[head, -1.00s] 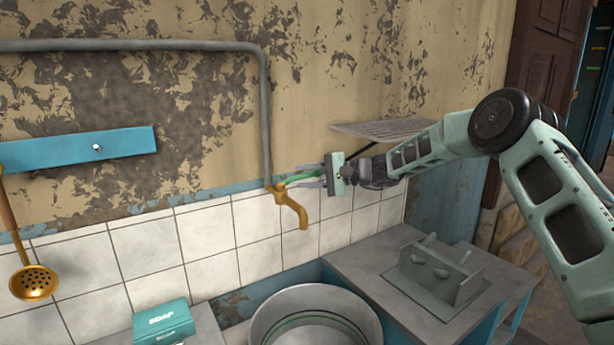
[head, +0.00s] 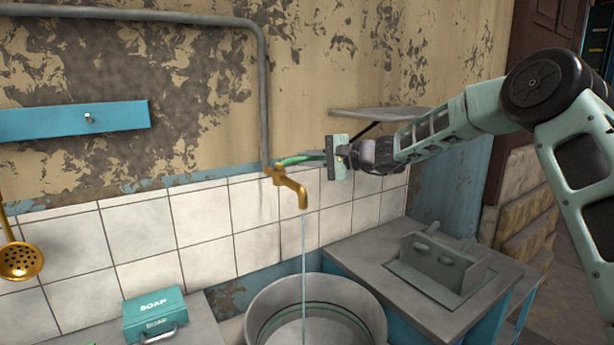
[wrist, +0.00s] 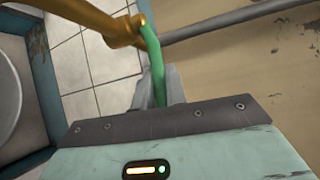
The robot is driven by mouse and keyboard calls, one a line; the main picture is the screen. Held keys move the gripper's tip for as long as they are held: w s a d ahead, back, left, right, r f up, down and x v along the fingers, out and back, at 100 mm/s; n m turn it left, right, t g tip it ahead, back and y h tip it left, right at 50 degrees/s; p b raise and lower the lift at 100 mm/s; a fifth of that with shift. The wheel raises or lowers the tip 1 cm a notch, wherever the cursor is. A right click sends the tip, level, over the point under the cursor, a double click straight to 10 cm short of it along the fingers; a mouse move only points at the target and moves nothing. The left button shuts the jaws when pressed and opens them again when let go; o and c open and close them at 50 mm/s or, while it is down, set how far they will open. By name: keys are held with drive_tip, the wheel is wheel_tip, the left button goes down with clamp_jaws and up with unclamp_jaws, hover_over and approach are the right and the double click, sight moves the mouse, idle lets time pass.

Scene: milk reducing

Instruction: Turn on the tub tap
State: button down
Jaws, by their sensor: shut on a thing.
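The brass tap (head: 290,187) sticks out from the tiled wall at the end of a grey pipe. A thin stream of water (head: 304,250) runs from its spout down into the round metal tub (head: 262,318). The tap's green handle (head: 297,159) points right, toward my gripper (head: 324,158). In the wrist view, the green handle (wrist: 152,60) runs from the brass tap body (wrist: 105,25) in between my gripper's fingers (wrist: 158,88). My gripper is shut on the handle; the fingertips are partly hidden.
A grey counter (head: 365,262) with a raised fixture (head: 440,262) stands right of the tub. A wall shelf (head: 375,113) is just above my wrist.

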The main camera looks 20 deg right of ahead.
drive_tip(key=s+m+t+h+b, duration=0.1)
drive_tip(key=m+t+h+b, duration=0.1)
drive_tip(key=b, duration=0.5)
drive_tip(key=s+m+t+h+b, duration=0.1)
drive_tip(key=s+m+h+b, duration=0.1)
drive_tip(key=b, duration=0.5)
drive_tip(key=s+m+t+h+b, duration=0.1)
drive_tip(key=m+t+h+b, duration=0.1)
drive_tip(key=b, duration=0.5)
drive_tip(key=shift+s+a+f+t+h, duration=0.25)
drive_tip(key=shift+a+t+h, duration=0.1)
drive_tip(key=shift+h, duration=0.25)
drive_tip(key=shift+r+m+h+b, duration=0.15)
drive_tip(key=shift+m+h+b, duration=0.25)
drive_tip(key=shift+m+b, duration=0.1)
drive_tip(key=c, duration=1.4)
unclamp_jaws()
drive_tip(key=shift+c, duration=0.2)
drive_tip(key=shift+s+r, duration=0.1)
drive_tip(key=shift+s, duration=0.05)
drive_tip(key=v, duration=1.7)
drive_tip(key=shift+d, duration=0.15)
drive_tip(key=shift+s, duration=0.1)
